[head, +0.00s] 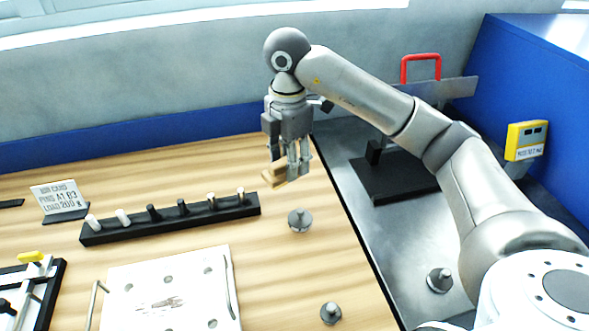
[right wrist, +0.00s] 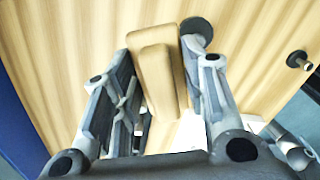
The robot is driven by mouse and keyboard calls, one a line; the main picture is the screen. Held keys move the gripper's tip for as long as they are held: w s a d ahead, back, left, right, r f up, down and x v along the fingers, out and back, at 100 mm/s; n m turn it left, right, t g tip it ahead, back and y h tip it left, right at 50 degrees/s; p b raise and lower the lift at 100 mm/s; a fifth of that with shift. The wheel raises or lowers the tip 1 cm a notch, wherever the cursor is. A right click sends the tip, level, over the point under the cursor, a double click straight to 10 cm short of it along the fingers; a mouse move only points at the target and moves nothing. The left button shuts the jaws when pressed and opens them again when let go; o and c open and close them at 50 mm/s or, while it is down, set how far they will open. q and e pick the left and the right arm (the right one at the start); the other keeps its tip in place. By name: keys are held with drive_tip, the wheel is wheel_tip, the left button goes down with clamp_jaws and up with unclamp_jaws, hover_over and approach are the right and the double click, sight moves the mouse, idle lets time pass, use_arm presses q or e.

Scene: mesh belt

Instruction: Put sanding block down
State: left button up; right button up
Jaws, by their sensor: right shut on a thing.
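The sanding block (head: 274,174) is a tan, stepped block. My right gripper (head: 288,166) is shut on it near the back right of the wooden table top (head: 190,160). In the right wrist view the sanding block (right wrist: 160,80) sits between the two fingers of the right gripper (right wrist: 162,60). The fingers point down in the head view. I cannot tell whether the block's underside touches the wood or hangs just above it. My left gripper is not in view.
A black rack (head: 170,222) with several pegs stands left of the gripper. A grey knobbed weight (head: 300,220) is in front of it, another (head: 331,313) nearer. A white holed plate (head: 170,290) lies at front left. A label card (head: 60,198) stands farther left.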

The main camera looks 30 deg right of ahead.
drive_tip(key=shift+w+d+f+p, duration=0.2)
drive_tip(key=shift+w+d, duration=0.2)
drive_tip(key=shift+w, duration=0.1)
drive_tip(key=shift+w+d+f+p, duration=0.2)
drive_tip(key=shift+w+d, duration=0.2)
drive_tip(key=shift+w, duration=0.1)
drive_tip(key=p, duration=0.1)
hover_over(294, 182)
drive_tip(key=f, duration=0.5)
drive_tip(key=shift+s+a, duration=0.2)
drive_tip(key=shift+s, duration=0.1)
drive_tip(key=shift+w+d+f, duration=0.1)
drive_tip(key=shift+w+f, duration=0.05)
drive_tip(key=shift+f, duration=0.15)
wheel_tip(294, 182, down, 3)
drive_tip(key=shift+w+d+p, duration=0.15)
drive_tip(key=shift+p, duration=0.6)
drive_tip(key=shift+f, duration=0.3)
drive_tip(key=shift+f, duration=0.2)
drive_tip(key=o, duration=1.2)
drive_tip(key=shift+c, duration=0.2)
